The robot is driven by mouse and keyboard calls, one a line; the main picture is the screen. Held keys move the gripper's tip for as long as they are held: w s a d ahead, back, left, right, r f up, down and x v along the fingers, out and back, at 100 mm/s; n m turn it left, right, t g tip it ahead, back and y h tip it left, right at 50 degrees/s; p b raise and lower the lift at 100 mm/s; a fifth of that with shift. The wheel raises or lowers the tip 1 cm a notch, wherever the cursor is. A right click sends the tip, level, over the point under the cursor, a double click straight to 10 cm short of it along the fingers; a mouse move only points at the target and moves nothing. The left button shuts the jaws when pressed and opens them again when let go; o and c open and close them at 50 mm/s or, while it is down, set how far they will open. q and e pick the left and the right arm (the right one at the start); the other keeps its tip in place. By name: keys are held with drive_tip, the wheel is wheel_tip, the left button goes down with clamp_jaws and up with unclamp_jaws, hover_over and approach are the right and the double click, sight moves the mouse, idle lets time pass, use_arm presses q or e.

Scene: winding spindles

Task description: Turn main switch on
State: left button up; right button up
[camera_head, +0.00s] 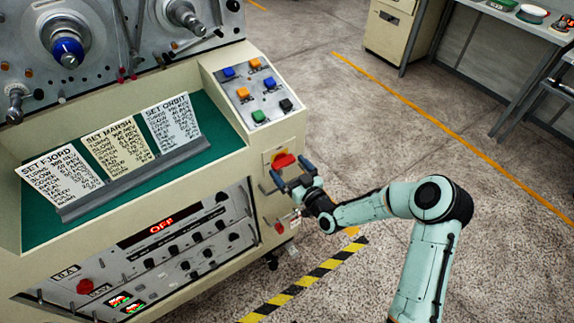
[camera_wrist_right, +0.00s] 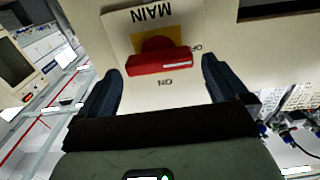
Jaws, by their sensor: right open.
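The main switch (camera_head: 284,160) is a red handle on a yellow plate, set on the front of the cream machine at the right end. My right gripper (camera_head: 290,170) is open at the switch, with one finger on each side of the handle. In the right wrist view its two dark fingers (camera_wrist_right: 160,88) stand apart from the handle's ends. The display (camera_head: 162,226) reads "OFF". My left gripper is not in view.
A panel of coloured buttons (camera_head: 256,90) sits above the switch. Three instruction cards (camera_head: 118,141) stand on the green desk top. A smaller red knob (camera_head: 279,227) is below the gripper. The floor (camera_head: 400,140) to the right is open.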

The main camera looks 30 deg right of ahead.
drive_tip(key=shift+w, duration=1)
drive_tip(key=shift+c, duration=0.3)
drive_tip(key=c, duration=0.8)
